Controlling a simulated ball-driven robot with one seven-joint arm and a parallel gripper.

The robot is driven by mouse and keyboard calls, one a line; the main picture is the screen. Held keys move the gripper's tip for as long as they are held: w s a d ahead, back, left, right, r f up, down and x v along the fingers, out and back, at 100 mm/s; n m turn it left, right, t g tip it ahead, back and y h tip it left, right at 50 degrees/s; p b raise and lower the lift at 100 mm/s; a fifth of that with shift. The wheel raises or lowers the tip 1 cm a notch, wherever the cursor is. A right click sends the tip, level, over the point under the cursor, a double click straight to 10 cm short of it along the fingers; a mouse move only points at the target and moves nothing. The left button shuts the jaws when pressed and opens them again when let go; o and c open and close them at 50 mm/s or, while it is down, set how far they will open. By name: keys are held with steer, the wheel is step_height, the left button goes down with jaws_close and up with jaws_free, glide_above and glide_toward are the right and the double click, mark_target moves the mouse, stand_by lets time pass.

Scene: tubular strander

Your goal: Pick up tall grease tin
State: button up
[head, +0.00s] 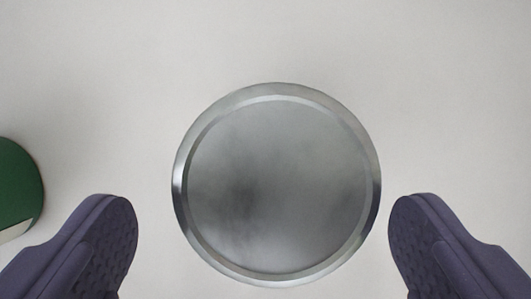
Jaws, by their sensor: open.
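A round grey metal lid or top (275,185), seen from straight above, fills the middle of the head view. It looks like the top of a tin, perhaps the tall grease tin; its side and height are hidden from this angle. My gripper (263,245) is open, with one purple finger at the lower left and one at the lower right. The metal round lies between and slightly ahead of the fingers, with a visible gap on each side. The fingers hold nothing.
A dark green rounded object (18,185) with a pale patch is cut off at the left edge, close to the left finger. The plain off-white surface (450,80) is clear above and to the right of the metal round.

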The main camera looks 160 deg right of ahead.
mark_target(280, 199)
steer(key=b+x, duration=0.1)
steer(key=x, duration=0.1)
steer(key=w+x, duration=0.1)
steer(key=x, duration=0.2)
steer(key=shift+f+b, duration=0.1)
steer(key=shift+b, duration=0.25)
steer(key=shift+d, duration=0.1)
steer(key=c, duration=1.2)
steer(key=shift+r, duration=0.2)
